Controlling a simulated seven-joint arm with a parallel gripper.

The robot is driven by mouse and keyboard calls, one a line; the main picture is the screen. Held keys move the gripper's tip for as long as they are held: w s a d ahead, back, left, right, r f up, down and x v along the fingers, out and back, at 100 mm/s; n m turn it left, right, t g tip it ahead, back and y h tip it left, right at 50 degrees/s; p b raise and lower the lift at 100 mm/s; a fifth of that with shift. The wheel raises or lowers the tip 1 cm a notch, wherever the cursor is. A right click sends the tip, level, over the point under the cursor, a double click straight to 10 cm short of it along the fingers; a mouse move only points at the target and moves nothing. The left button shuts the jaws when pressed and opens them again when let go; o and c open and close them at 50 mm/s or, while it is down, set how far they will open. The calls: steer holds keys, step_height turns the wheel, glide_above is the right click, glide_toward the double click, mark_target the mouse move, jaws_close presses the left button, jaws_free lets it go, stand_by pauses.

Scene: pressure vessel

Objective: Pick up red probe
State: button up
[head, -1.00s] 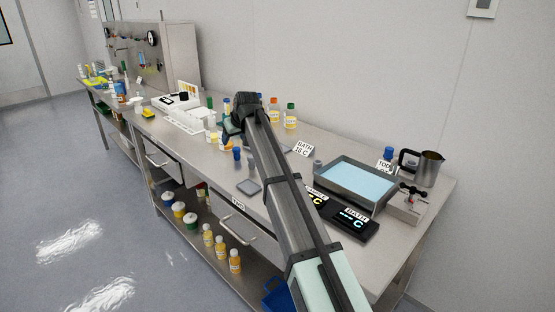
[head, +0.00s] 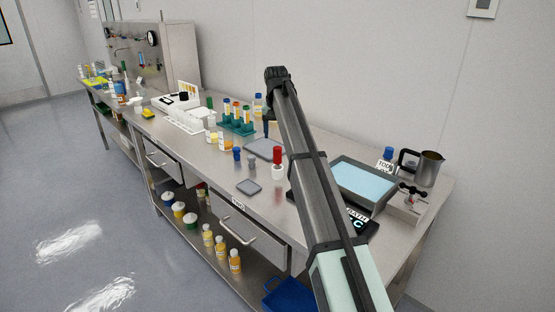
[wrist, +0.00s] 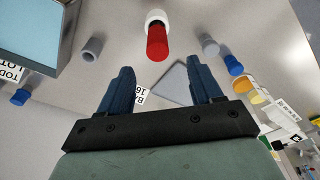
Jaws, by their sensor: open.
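The red probe (head: 277,155) stands upright in a small white holder (head: 278,172) on the steel bench, just left of my arm in the head view. In the wrist view the red probe (wrist: 157,43) is at the top centre, with its white holder (wrist: 155,17) behind it. My gripper (wrist: 160,85) is open and empty, its two blue fingers spread apart. The probe lies beyond the fingertips, roughly in line with the gap between them, and is not touched.
A water bath (head: 364,186) stands right of my arm, with a steel jug (head: 428,168) behind it. A green rack of tubes (head: 237,122) and several bottles stand to the left. Small grey (head: 252,162) and blue-capped (head: 237,154) containers are close to the probe. A flat grey tray (head: 249,187) lies in front.

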mark_target(277, 148)
steer(key=f, duration=0.3)
steer(key=w+f, duration=0.1)
steer(key=f, duration=0.5)
steer(key=shift+w+d+f, duration=0.15)
steer(key=shift+w+f, duration=0.05)
steer(key=shift+f, duration=0.15)
steer(key=shift+c, duration=0.5)
steer(key=c, duration=1.1)
